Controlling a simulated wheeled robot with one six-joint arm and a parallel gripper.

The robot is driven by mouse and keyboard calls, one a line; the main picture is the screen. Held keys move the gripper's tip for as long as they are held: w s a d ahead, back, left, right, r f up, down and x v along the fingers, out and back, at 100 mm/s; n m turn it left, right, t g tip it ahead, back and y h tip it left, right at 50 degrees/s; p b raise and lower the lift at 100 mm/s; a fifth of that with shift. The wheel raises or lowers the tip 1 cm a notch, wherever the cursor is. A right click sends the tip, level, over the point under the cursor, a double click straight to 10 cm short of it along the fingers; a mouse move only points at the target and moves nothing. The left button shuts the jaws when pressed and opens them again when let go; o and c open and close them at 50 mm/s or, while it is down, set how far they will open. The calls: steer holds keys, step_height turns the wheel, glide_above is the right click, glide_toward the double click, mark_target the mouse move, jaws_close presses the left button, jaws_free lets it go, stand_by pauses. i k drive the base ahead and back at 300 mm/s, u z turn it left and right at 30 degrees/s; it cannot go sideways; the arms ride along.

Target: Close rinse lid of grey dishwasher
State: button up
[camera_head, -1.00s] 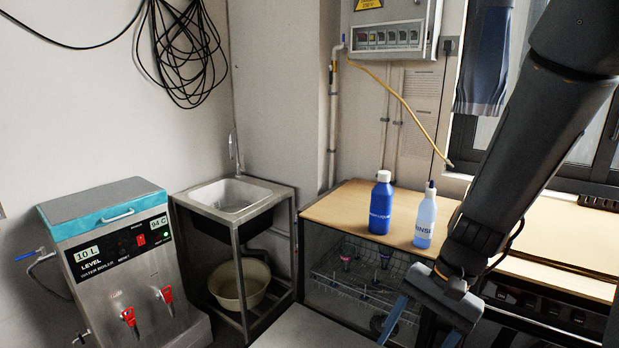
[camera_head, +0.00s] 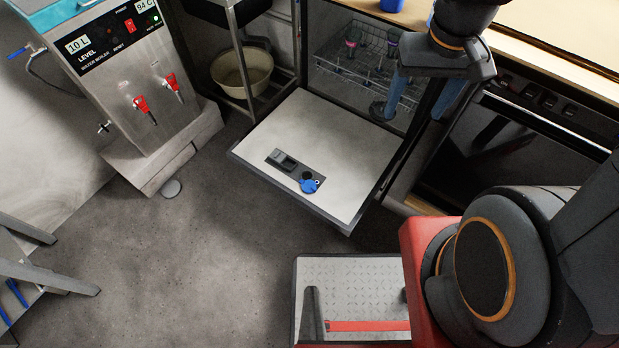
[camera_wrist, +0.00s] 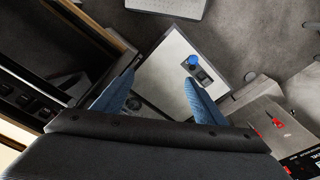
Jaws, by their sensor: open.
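The dishwasher's door (camera_head: 335,145) hangs open and lies flat in front of its lit interior. A dark dispenser panel on its inner face carries the blue rinse lid (camera_head: 310,186). The lid appears open, beside a dark round opening. It also shows in the wrist view (camera_wrist: 191,61), ahead and right of the fingers. My gripper (camera_head: 412,110) is open and empty, with blue fingers pointing down near the door's rear right part. In the wrist view my gripper (camera_wrist: 158,80) has its fingers spread over the door, apart from the lid.
A water boiler (camera_head: 120,75) stands at the left. A sink frame with a beige basin (camera_head: 241,75) is beside the dishwasher. A black oven (camera_head: 505,150) is at the right. The wooden counter (camera_head: 415,10) runs above. Open grey floor lies in front of the door.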

mark_target(308, 187)
steer(key=k, duration=1.3)
steer(key=z, duration=0.2)
steer(key=i, duration=0.9)
steer(key=u, duration=0.35)
